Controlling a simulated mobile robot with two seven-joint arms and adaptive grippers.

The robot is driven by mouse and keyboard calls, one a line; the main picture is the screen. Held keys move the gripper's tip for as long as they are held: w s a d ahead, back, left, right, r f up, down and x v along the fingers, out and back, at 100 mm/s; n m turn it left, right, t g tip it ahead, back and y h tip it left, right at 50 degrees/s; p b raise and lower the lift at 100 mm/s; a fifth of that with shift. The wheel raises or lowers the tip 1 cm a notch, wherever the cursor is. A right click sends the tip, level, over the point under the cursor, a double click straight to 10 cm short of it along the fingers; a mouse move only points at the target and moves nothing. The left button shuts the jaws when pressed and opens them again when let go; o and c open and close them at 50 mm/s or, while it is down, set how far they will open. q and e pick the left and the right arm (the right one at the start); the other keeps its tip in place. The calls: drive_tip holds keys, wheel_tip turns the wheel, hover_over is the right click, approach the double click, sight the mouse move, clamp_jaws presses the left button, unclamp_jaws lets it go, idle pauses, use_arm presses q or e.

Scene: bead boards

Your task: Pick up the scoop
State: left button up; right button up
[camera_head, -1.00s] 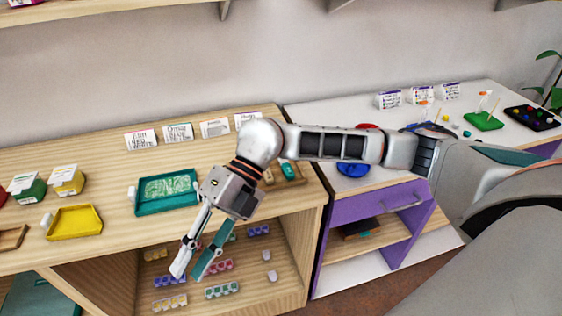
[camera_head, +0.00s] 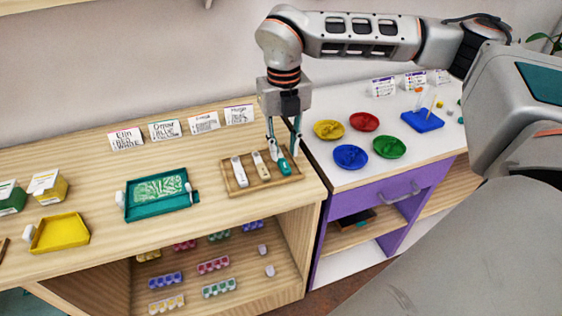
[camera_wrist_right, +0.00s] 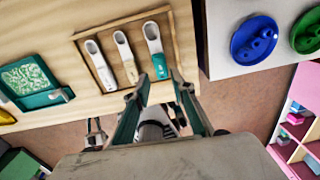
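A wooden tray (camera_head: 232,194) on the light wooden counter holds three scoops side by side. They are a white scoop (camera_head: 239,171), a scoop with a tan handle (camera_head: 261,165) and a scoop with a teal handle (camera_head: 284,165). The teal-handled scoop also shows in the right wrist view (camera_wrist_right: 159,66). My right gripper (camera_head: 285,150) points down over the tray's right end. Its fingers (camera_wrist_right: 161,78) are spread on either side of the teal handle, and nothing is held. Whether a finger touches the handle is unclear.
A teal tray (camera_head: 158,212) with a patterned inside and a yellow tray (camera_head: 60,232) lie to the left. Name cards (camera_head: 164,130) stand behind. A white table (camera_head: 330,178) on the right bears coloured dishes (camera_head: 351,157). Shelves with small bead strips (camera_head: 213,265) are below.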

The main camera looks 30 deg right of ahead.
sight(285, 165)
wheel_tip(285, 165, down, 5)
drive_tip(key=shift+d+f, duration=0.1)
drive_tip(key=shift+d, duration=0.05)
drive_tip(key=shift+c, duration=0.3)
drive_tip(key=c, duration=0.6)
drive_tip(key=shift+o, duration=0.2)
drive_tip(key=shift+r, duration=0.2)
